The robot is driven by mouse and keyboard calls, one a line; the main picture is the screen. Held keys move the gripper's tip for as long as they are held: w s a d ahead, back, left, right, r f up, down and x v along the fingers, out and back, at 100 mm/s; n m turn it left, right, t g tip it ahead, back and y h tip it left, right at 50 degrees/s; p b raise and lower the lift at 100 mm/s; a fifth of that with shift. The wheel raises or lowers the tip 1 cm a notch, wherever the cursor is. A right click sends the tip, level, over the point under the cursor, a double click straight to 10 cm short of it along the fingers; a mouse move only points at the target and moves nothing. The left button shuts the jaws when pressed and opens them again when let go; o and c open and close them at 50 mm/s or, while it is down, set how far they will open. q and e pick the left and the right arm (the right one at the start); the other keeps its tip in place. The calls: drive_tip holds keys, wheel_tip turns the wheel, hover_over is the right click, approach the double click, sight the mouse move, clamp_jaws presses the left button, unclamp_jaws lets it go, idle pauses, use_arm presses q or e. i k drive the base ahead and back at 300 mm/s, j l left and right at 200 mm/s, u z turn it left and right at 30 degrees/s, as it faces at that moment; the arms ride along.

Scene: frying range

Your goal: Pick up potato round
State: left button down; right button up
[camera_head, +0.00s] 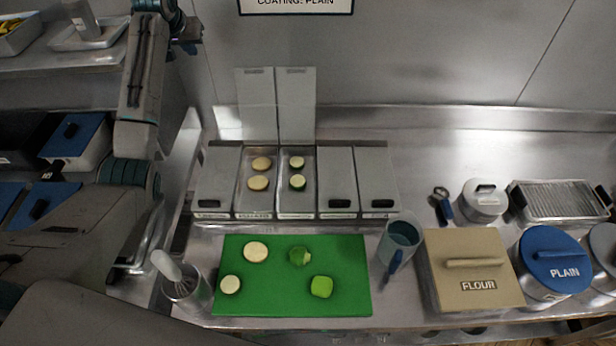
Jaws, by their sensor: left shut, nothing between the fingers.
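Two tan potato rounds lie in the open left-middle bin, one behind (262,163) and one in front (258,183). On the green cutting board (345,260) lies a pale round (256,252) with a tan rim, which looks like potato. A smaller pale round (230,285) lies nearer the front left; I cannot tell its kind. My left gripper (190,35) is at the upper left, shut and empty, well away from the rounds. My right gripper is not in view.
Green-rimmed rounds (297,182) lie in the adjoining open bin. Its raised lid (297,105) stands against the wall. The back counter is clear.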

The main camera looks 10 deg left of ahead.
sight(253, 252)
drive_tip(key=k+l, duration=0.2)
drive_tip(key=k, duration=0.3)
drive_tip(key=k+l, duration=0.15)
drive_tip(key=k, duration=0.3)
drive_tip(key=k+l, duration=0.2)
drive_tip(key=k, duration=0.3)
drive_tip(key=k+l, duration=0.15)
drive_tip(key=k, duration=0.35)
